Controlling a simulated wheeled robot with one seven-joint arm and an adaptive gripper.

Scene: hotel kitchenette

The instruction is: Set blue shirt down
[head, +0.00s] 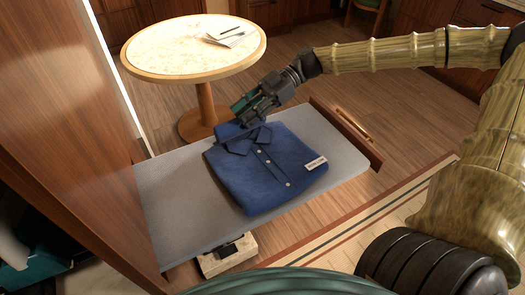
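The blue shirt (262,175) is neatly folded, with its collar at the far side, buttons down the front and a small white label near its right edge. It appears to lie flat on a grey board (178,228).
A round table (170,50) with papers (232,37) stands behind the board. A tall wooden panel (60,120) borders the board on the left. A wooden front with a brass handle (354,125) edges its right end. A small pale block (228,257) sits below the near edge.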

